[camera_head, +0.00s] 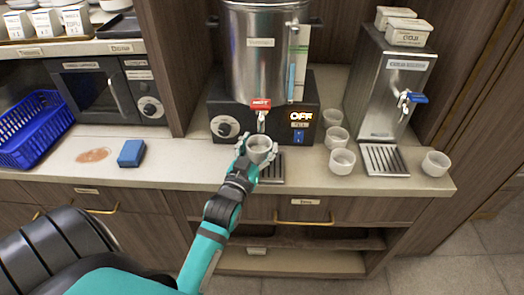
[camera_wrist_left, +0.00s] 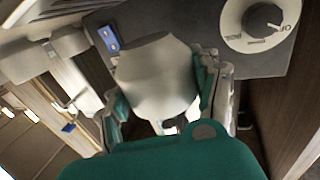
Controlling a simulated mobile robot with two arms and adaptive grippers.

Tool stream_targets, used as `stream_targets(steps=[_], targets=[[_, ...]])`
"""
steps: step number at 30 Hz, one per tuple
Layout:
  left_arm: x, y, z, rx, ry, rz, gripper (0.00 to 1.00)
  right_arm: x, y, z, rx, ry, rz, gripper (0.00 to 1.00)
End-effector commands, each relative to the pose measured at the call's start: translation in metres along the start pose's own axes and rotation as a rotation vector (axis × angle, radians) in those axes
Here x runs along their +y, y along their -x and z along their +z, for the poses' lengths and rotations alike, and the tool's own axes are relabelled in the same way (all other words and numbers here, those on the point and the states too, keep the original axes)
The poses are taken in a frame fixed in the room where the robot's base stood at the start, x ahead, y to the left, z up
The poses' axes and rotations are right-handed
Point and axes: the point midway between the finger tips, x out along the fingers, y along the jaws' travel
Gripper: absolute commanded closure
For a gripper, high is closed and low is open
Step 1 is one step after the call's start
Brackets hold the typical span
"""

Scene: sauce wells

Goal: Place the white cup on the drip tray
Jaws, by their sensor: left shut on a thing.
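My left gripper (camera_head: 258,160) is shut on a white cup (camera_head: 259,146). It holds the cup upright in front of the steel urn, under the red-tagged tap. In the left wrist view the cup (camera_wrist_left: 158,78) sits between the two fingers of the gripper (camera_wrist_left: 165,105). The drip tray (camera_head: 271,174) of the urn lies under and behind the cup and gripper, which hide part of it. I cannot tell whether the cup touches the tray. My right gripper is not in view.
Several other white cups (camera_head: 342,162) stand right of the urn (camera_head: 262,60). A second dispenser (camera_head: 388,85) has its own drip tray (camera_head: 384,158). A blue sponge (camera_head: 131,153), a brown stain (camera_head: 93,155) and a blue basket (camera_head: 35,130) are at left. Bare counter (camera_head: 185,165) lies left of the gripper.

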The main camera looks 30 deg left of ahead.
Motion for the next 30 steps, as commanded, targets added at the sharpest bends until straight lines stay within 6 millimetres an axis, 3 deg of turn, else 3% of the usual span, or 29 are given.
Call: stream_targets(steps=[5,12,24,25,30], targets=[[0.003,-0.013,0.004,-0.002,-0.001,0.0,0.71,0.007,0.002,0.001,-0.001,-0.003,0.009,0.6],[0.003,-0.012,0.034,-0.002,0.0,0.0,0.71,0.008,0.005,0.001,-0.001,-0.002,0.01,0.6],[0.003,-0.012,0.04,-0.001,0.0,0.0,0.71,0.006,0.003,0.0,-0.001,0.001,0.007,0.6],[0.003,-0.012,0.041,-0.001,0.0,0.0,0.36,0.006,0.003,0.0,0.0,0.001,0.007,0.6],[0.003,-0.012,0.04,-0.001,0.0,0.0,0.14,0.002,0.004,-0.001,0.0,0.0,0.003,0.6]])
